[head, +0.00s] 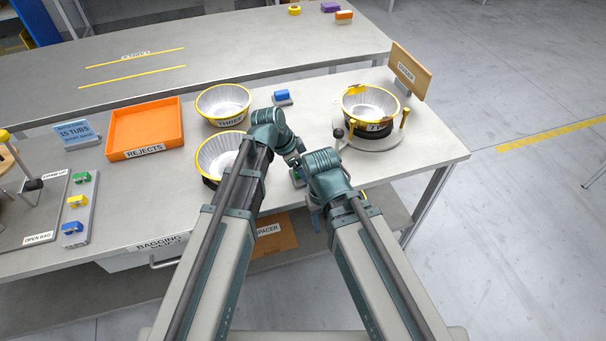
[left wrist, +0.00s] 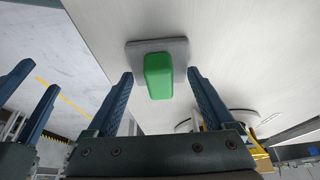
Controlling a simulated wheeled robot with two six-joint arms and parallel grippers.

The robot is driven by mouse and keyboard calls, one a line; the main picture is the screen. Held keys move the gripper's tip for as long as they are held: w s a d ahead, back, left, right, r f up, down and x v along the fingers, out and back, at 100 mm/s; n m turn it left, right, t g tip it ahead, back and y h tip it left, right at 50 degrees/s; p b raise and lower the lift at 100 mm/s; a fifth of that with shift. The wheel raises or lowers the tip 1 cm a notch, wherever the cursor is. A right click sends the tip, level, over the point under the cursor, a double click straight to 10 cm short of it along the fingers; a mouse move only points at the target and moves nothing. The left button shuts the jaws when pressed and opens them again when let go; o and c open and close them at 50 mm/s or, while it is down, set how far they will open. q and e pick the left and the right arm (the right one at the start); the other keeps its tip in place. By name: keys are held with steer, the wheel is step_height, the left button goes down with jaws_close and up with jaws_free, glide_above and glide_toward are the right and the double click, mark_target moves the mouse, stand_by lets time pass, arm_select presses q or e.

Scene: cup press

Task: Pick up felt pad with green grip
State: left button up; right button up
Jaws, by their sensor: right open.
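The grey felt pad (left wrist: 180,46) with the green grip (left wrist: 159,78) lies on the light table top in the left wrist view. My left gripper (left wrist: 160,75) is open, with one finger on each side of the green grip and a gap to both. In the head view the pad is mostly hidden behind my arms, with a bit of green at the left wrist. My right gripper (head: 315,205) is near the table's front edge, partly hidden by its arm. Its open, empty fingers also show at the left of the left wrist view (left wrist: 35,88).
A similar pad with a blue grip (head: 282,95) lies farther back. Yellow-rimmed tubs (head: 223,101) stand to the left, one partly behind my left arm. Another tub (head: 370,101) sits on a round plate (head: 380,142) at right. An orange rejects tray (head: 145,125) is at left.

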arm_select(q)
steer(key=c, duration=0.6)
step_height(320, 180, up, 10)
steer(key=p, duration=1)
steer(key=o, duration=1)
steer(key=c, duration=0.7)
